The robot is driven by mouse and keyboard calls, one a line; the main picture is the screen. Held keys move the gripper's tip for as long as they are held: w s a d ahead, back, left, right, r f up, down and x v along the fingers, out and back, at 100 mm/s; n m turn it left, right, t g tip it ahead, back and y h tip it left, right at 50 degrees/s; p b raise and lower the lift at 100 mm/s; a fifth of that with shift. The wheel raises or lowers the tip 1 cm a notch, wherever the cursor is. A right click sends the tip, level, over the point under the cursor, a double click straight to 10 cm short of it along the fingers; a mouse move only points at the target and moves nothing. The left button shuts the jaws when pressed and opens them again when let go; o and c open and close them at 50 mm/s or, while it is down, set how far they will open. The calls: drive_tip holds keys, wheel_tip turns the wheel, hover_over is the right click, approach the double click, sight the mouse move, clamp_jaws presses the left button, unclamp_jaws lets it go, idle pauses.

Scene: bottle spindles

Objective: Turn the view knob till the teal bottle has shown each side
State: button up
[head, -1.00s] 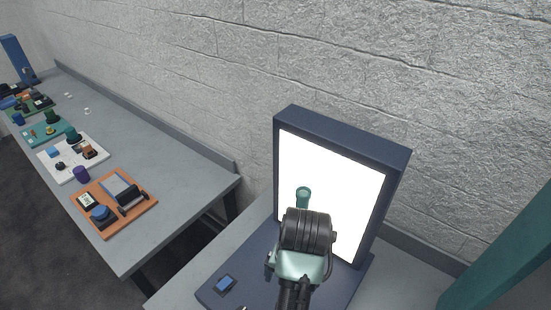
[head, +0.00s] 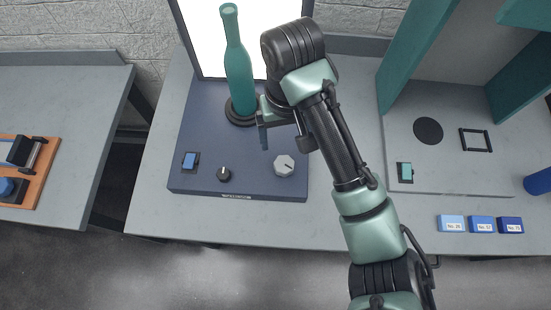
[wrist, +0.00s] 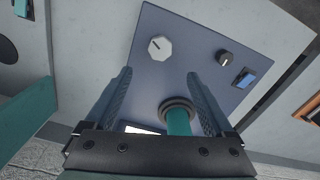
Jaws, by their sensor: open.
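The teal bottle (head: 236,65) stands upright on a round black spindle (head: 240,113) before the bright panel. Its side also shows in the wrist view (wrist: 180,122), near one finger. I cannot read which is the view knob. Both show in the wrist view, the grey one (wrist: 160,47) and the black one (wrist: 226,58). My gripper (head: 283,138) is open and empty, right of the bottle, pointing down above the base near the grey knob.
A blue rocker switch (head: 190,160) sits at the base's left. The lit panel (head: 265,25) stands behind. At right are a grey board (head: 450,165), teal walls (head: 410,55) and blue numbered blocks (head: 481,224). The grey bench front (head: 200,218) is clear.

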sight(284, 162)
wheel_tip(284, 162, down, 12)
idle(0.4)
drive_tip(key=c, duration=1.4)
